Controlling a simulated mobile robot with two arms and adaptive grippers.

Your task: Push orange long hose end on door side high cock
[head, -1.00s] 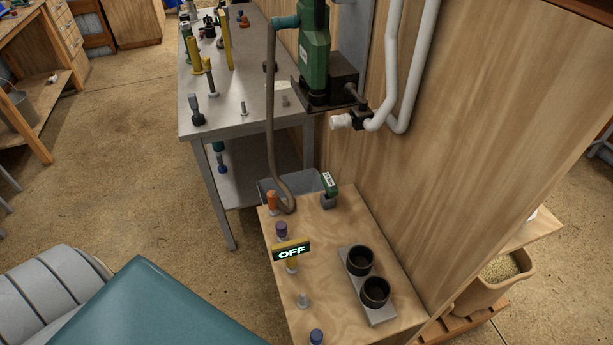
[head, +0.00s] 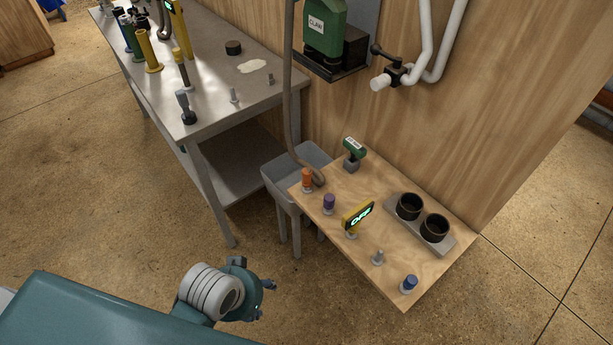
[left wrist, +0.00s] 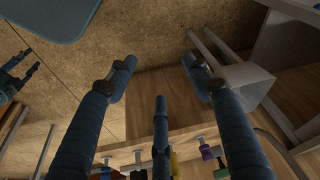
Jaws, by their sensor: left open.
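The orange hose end (head: 307,180) stands upright on a peg at the far left corner of the small wooden table. The brown hose (head: 288,110) hangs down from above and curls in behind it. A cock (head: 398,75) with a white nozzle and white pipes is on the wooden wall above; I cannot tell whether it is the door side high one. My left gripper (head: 262,290) is low in front of the table, apart from it. In the left wrist view its fingers (left wrist: 159,62) are spread and empty. A teal gripper-like part (left wrist: 20,78), probably my right gripper, shows at the left edge.
The table also carries a purple cap (head: 329,203), a yellow sign (head: 357,216), a blue cap (head: 409,284), a green-handled tool (head: 354,150) and two black cups (head: 409,205). A grey bin (head: 283,172) stands beside it, near the metal bench (head: 225,118). Floor to the front is free.

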